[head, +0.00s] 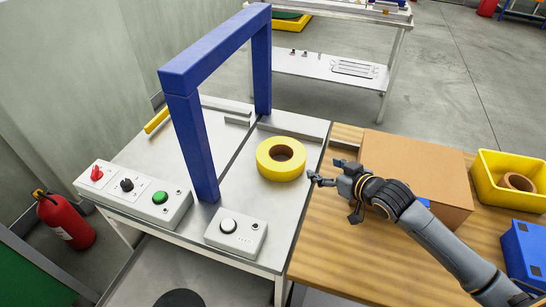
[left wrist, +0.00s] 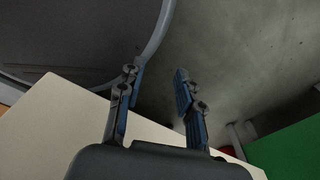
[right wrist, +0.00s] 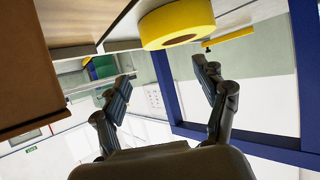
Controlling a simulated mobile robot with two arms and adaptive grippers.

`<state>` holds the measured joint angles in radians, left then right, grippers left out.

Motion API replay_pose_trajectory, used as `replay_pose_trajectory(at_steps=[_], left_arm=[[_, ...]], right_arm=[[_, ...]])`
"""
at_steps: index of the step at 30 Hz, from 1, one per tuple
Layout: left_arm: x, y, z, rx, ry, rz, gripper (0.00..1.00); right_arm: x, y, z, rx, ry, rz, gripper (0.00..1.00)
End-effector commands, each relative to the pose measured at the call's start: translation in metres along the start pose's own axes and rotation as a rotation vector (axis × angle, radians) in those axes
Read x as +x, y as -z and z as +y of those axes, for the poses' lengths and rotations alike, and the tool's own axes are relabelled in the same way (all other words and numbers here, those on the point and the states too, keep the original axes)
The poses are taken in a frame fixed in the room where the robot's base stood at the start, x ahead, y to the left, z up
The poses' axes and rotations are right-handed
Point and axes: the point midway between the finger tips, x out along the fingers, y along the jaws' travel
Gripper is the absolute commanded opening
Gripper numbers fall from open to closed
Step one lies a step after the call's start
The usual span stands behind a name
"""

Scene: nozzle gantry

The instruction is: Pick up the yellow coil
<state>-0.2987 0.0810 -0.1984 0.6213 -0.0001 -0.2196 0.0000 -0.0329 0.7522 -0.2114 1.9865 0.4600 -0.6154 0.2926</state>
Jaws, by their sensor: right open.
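The yellow coil (head: 281,158) is a thick ring lying flat on the grey metal table, to the right of the blue gantry (head: 205,150). Its brown inner core shows in the head view. My right gripper (head: 325,172) is open and empty, just right of the coil and apart from it. In the right wrist view the coil (right wrist: 176,24) is beyond the fingertips of my right gripper (right wrist: 167,72), near the top. My left gripper (left wrist: 155,78) shows only in the left wrist view, open with nothing between its fingers.
A cardboard box (head: 415,170) stands on the wooden table right of my right gripper. A yellow bin (head: 508,190) and a blue bin (head: 524,245) are farther right. Control boxes (head: 135,195) with knobs and buttons sit at the metal table's front. A fire extinguisher (head: 65,220) stands left.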

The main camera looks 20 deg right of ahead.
Motion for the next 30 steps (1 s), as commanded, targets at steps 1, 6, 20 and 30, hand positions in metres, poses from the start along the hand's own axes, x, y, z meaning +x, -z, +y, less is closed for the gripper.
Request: replay_pose_trajectory(at_steps=[1,6,20,30], left_arm=[[0.015,0.001,0.000,0.000,0.000,0.002,0.36],[0.030,0.003,0.000,0.001,0.001,0.007,0.36],[0.028,-0.011,0.003,0.003,-0.003,-0.013,0.36],[0.029,-0.002,0.002,0.002,-0.002,0.001,0.36]], right_arm=[[0.007,-0.007,0.006,-0.002,-0.002,0.016,0.73],[0.015,-0.004,0.016,0.005,-0.001,0.055,0.73],[0.079,0.005,0.019,0.009,-0.001,0.067,0.73],[0.106,0.005,0.019,0.008,0.000,0.066,0.73]])
